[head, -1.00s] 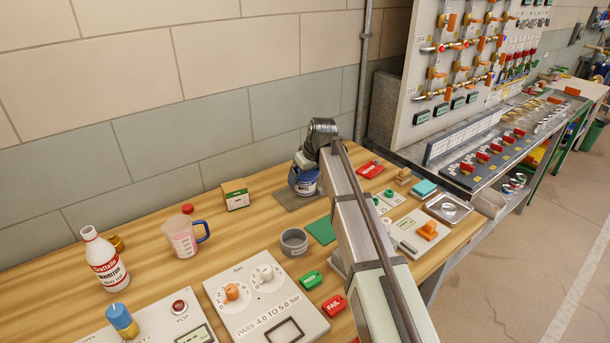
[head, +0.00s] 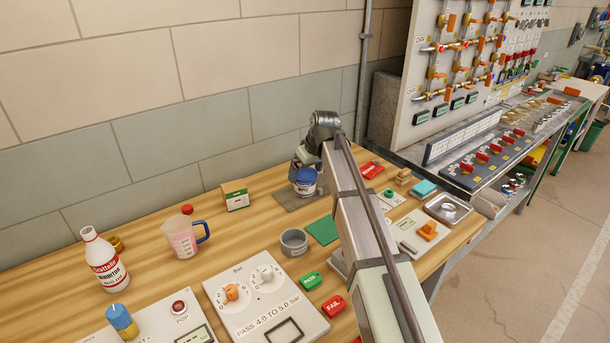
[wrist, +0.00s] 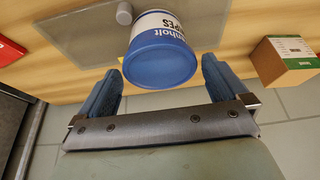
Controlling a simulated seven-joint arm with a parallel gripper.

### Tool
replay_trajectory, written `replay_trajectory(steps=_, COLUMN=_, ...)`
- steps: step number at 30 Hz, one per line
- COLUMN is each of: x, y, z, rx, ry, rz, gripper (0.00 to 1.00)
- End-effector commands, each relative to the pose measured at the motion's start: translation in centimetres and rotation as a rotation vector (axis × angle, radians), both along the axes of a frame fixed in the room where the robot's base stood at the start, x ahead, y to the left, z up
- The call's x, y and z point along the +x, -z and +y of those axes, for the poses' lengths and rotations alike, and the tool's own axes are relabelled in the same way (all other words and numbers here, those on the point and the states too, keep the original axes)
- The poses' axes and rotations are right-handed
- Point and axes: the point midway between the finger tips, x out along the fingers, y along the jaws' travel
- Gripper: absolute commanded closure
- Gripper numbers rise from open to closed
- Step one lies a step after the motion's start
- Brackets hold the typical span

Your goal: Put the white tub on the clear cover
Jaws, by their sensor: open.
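The white tub (head: 305,184) has a blue lid and a blue-and-white label. It stands upright near the wall at the back of the bench, and its lid faces me in the wrist view (wrist: 160,62). Under and around it is a flat greyish see-through sheet, which looks like the clear cover (head: 285,201). It also shows in the wrist view (wrist: 75,38), with a small grey knob beside the tub. My gripper (wrist: 160,82) is open, its blue fingers either side of the tub's lid and seemingly clear of it. My arm hides part of this area in the head view.
A grey cup (head: 294,242), a jug (head: 182,236) and a bottle (head: 104,260) stand nearer. The wall is close behind.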

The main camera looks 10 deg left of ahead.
Motion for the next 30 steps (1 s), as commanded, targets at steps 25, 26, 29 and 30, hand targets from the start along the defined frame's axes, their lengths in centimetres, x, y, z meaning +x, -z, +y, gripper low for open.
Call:
replay_trajectory(steps=25, x=-2.5, y=-8.6, z=-2.5, rx=0.000, ry=0.000, rz=0.000, gripper=0.00)
replay_trajectory(steps=26, x=-2.5, y=-8.6, z=-2.5, rx=0.000, ry=0.000, rz=0.000, gripper=0.00)
replay_trajectory(steps=29, x=-2.5, y=-8.6, z=-2.5, rx=0.000, ry=0.000, rz=0.000, gripper=0.00)
replay_trajectory(steps=30, x=-2.5, y=-8.6, z=-2.5, rx=0.000, ry=0.000, rz=0.000, gripper=0.00)
